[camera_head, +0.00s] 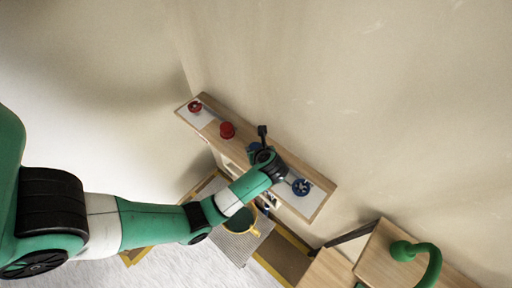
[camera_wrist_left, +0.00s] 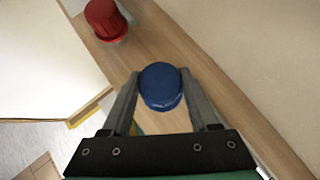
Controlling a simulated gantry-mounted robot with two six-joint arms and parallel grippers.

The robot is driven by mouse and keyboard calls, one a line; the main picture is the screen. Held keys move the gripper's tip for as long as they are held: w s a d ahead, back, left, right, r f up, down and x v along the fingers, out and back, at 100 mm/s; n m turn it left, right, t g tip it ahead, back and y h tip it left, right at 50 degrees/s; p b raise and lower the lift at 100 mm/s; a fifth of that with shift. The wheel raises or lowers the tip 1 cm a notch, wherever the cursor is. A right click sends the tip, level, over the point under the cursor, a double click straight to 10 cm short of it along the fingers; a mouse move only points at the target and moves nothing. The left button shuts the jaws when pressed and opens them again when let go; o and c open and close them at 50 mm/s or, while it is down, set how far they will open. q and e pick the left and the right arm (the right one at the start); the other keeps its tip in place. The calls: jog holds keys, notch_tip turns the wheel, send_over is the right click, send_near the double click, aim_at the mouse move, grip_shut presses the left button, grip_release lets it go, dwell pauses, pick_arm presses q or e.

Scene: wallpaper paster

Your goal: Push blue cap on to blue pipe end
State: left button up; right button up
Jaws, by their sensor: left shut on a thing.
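A round blue cap (camera_wrist_left: 161,87) sits between the two fingers of my left gripper (camera_wrist_left: 160,76) in the left wrist view, and the gripper is shut on it. In the head view the left gripper (camera_head: 260,150) is over the middle of a narrow wooden shelf, with a bit of blue beside it, mostly hidden by the wrist. The blue pipe end (camera_head: 301,187) is at the shelf's right part, on a pale panel, apart from the gripper. Whether the cap touches the shelf I cannot tell.
The wooden shelf (camera_head: 240,147) runs along the wall. A red cap (camera_head: 227,130) stands on it, left of the gripper, and a red fitting (camera_head: 195,106) is at its left end. A green curved piece (camera_head: 415,254) rises over wooden furniture at lower right. A yellow-rimmed container (camera_head: 241,222) is below.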

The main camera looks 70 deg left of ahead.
pick_arm(q)
jog(key=shift+f, duration=0.4)
jog(key=o, duration=1.4)
jog(key=p+v, duration=0.1)
jog(key=v, duration=1)
jog(key=shift+d+r, duration=0.15)
jog(key=shift+r, duration=0.15)
